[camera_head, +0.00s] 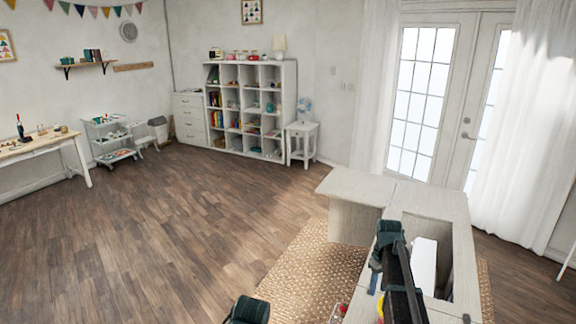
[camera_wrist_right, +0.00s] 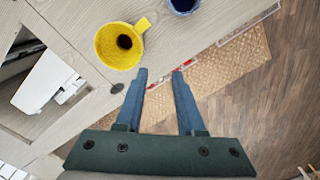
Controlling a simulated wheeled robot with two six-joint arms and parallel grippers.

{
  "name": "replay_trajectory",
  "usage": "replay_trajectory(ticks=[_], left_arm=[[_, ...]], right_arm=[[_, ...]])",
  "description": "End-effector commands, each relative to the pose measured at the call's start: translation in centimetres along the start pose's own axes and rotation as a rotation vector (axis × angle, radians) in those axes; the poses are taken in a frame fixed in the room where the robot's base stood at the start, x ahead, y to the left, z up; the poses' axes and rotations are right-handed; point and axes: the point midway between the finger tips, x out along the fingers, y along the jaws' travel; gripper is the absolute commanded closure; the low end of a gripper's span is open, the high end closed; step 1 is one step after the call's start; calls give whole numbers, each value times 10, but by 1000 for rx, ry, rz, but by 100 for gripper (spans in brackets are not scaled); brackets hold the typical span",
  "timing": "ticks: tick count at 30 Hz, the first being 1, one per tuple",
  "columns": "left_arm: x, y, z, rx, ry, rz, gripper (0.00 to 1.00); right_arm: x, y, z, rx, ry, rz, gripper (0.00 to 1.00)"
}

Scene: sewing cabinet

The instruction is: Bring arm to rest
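My right gripper (camera_wrist_right: 160,74) is open in the right wrist view. Its two blue fingers are apart with nothing between them. The fingertips are near the edge of the pale wood sewing cabinet (camera_head: 445,212), close to a yellow mug (camera_wrist_right: 112,46) but not around it. In the head view my right arm reaches over the cabinet and partly hides its top. Only a dark piece of my left arm shows at the bottom edge of the head view; the left gripper is not seen.
A white sewing machine (camera_wrist_right: 48,82) sits in the cabinet's opening. A dark blue cup (camera_wrist_right: 184,5) stands near the mug. A woven rug (camera_head: 312,270) lies under the cabinet. The wooden floor (camera_head: 170,235) to the left is clear. A white shelf (camera_head: 250,105) stands at the back.

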Motion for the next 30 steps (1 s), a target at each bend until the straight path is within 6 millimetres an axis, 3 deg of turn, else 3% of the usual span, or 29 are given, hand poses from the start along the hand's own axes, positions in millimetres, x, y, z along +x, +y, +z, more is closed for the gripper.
replay_trajectory(ticks=[1, 5, 9, 12, 15, 21, 30], left_arm=[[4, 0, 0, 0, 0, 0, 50], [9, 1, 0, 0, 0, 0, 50], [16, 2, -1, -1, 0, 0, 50], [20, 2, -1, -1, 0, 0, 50], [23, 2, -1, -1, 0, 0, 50], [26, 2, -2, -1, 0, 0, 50], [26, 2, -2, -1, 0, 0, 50]], right_arm=[[3, -36, 8, -14, -5, 2, 62], [9, -122, 26, -25, -19, 16, 62], [14, -210, 59, -36, -33, 35, 62], [18, -261, 88, -42, -40, 51, 62], [21, -299, 115, -45, -43, 65, 62], [24, -337, 149, -46, -45, 85, 62], [24, -345, 155, -43, -45, 89, 62]])
